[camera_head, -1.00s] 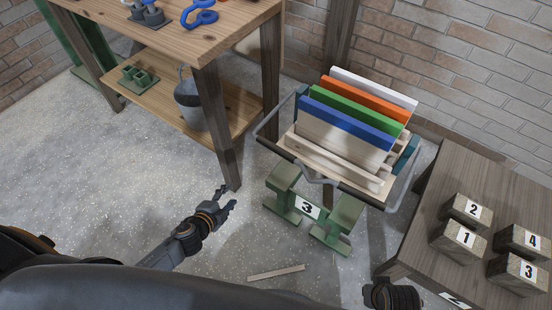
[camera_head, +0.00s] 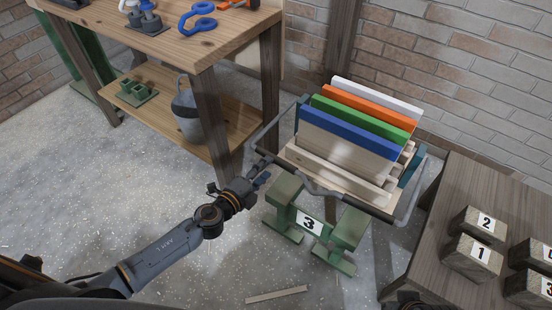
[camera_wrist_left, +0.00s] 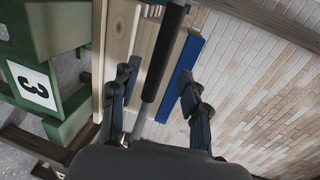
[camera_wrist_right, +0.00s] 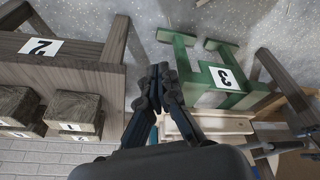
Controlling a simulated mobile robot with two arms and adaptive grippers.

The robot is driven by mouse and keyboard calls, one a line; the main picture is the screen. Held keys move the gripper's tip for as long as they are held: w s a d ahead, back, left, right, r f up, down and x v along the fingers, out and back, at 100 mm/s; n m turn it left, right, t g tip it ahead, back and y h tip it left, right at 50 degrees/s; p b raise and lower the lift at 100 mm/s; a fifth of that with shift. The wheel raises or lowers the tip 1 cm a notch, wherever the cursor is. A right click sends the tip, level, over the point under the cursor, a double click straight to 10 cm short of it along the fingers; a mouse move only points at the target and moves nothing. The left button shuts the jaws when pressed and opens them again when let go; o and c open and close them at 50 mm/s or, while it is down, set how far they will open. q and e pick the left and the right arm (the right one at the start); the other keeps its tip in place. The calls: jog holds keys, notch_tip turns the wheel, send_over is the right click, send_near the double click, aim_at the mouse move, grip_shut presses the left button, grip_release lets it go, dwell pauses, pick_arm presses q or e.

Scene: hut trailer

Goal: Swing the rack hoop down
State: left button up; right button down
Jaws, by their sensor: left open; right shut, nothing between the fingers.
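The rack hoop (camera_head: 318,191) is a grey tube running round the front and sides of a rack of coloured boards. My left gripper (camera_head: 264,172) is open at the hoop's front left corner. In the left wrist view the hoop's dark sleeve (camera_wrist_left: 163,60) crosses the gap between the spread fingers of the left gripper (camera_wrist_left: 158,82); I cannot tell whether they touch it. The boards, blue (camera_head: 350,134), green, orange and white, stand upright in the rack. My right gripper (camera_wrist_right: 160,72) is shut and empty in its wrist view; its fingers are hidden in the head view.
A dark table (camera_head: 425,245) with numbered blocks is at right. A loose wood strip (camera_head: 277,294) lies on the floor.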

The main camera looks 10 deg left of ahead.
aim_at(276, 158)
pick_arm(q)
jog(key=x, duration=0.5)
jog(key=shift+w+d+f+b, duration=0.1)
jog(key=shift+w+b, duration=0.15)
jog(key=shift+b, duration=0.05)
jog(key=shift+w+d, duration=0.15)
jog(key=shift+w, duration=0.25)
pick_arm(e)
jog(key=v, duration=0.2)
jog(key=shift+r, duration=0.3)
pick_arm(q)
grip_shut()
